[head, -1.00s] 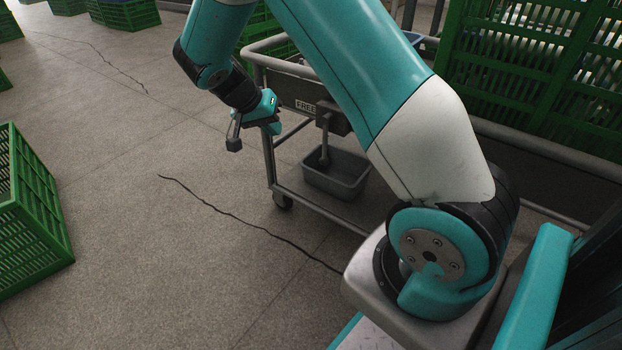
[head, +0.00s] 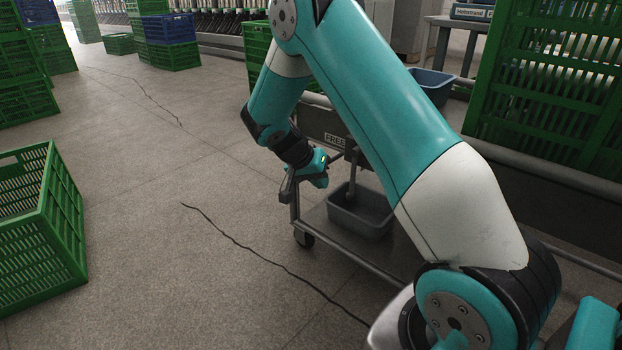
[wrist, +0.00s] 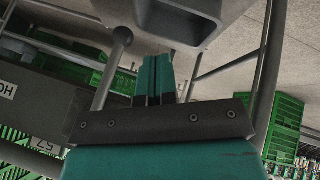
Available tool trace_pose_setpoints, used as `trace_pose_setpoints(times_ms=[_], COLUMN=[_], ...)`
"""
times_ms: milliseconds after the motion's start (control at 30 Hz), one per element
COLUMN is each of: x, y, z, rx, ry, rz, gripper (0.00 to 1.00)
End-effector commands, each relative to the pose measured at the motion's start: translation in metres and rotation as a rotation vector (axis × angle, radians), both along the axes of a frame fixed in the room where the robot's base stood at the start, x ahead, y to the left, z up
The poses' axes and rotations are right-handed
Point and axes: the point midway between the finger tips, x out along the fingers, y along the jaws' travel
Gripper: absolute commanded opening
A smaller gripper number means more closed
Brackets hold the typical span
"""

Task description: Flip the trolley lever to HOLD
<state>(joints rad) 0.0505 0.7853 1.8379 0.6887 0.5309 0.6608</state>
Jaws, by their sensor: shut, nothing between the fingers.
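The trolley (head: 345,255) is a grey tube-frame cart with a dark side panel. A white FREE label (head: 335,139) is on the panel. The trolley lever (head: 353,172) hangs down beside the label, partly behind my arm. In the wrist view the lever (wrist: 122,37) shows a round knob, left of my fingers and apart from them. Part of a label reading HO (wrist: 7,90) shows upside down at the left edge. My gripper (head: 319,168) is left of the lever. Its teal fingers (wrist: 154,75) are together and empty in the wrist view.
A grey bin (head: 362,212) sits on the trolley's lower shelf below the lever. A green crate (head: 42,225) stands on the floor at left, and stacked green crates (head: 550,90) rise at right. The floor between is clear.

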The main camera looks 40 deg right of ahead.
Motion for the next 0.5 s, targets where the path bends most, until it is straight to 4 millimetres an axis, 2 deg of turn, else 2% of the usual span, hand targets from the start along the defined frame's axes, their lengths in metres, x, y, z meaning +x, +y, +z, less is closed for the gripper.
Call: trace_pose_setpoints(times_ms=[33,100,300,500], x=[-0.002,-0.007,-0.026,-0.033], y=[-0.006,-0.014,-0.028,-0.032], z=[-0.015,-0.022,-0.026,-0.026], rx=[0.0,0.0,-0.001,0.001], ry=[0.001,0.0,-0.002,-0.001], rz=[-0.002,-0.002,-0.001,0.0], gripper=[0.0,0.0,0.0,0.0])
